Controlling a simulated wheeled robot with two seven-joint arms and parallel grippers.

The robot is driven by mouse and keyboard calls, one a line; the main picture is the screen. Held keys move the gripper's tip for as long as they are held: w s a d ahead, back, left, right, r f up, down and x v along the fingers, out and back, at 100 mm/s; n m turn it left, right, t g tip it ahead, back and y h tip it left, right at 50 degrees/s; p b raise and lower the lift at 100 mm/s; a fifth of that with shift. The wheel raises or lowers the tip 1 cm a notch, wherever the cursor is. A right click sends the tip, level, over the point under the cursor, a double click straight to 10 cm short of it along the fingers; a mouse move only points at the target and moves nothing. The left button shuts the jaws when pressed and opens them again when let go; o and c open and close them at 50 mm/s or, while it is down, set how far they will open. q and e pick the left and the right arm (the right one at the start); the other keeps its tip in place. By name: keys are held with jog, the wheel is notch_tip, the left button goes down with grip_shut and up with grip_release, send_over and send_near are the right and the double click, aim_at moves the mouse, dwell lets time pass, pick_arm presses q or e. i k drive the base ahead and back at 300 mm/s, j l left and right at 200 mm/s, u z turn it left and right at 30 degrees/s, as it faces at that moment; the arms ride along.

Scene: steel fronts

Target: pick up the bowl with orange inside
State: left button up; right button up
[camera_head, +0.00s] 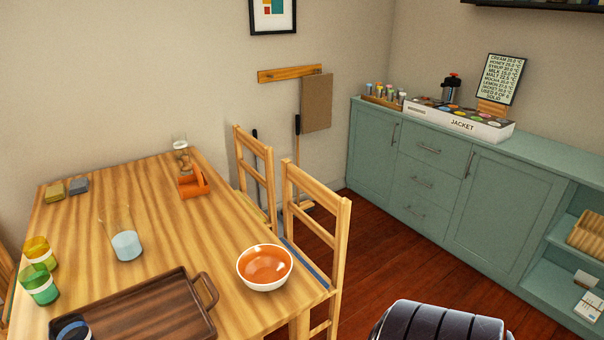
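A round bowl (265,267), white outside and orange inside, sits upright on the wooden table (160,230) near its right edge. Its inside looks empty. Neither of my grippers shows in the head view, so I cannot see whether they are open or shut.
A brown tray (150,316) with a handle lies left of the bowl. A glass (125,240), colored cups (40,284) and an orange caddy (192,184) also stand on the table. Wooden chairs (318,213) stand along its right side. A black rounded object (438,322) is at bottom right.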

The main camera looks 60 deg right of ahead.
aim_at(263, 267)
jog(key=z, duration=1.5)
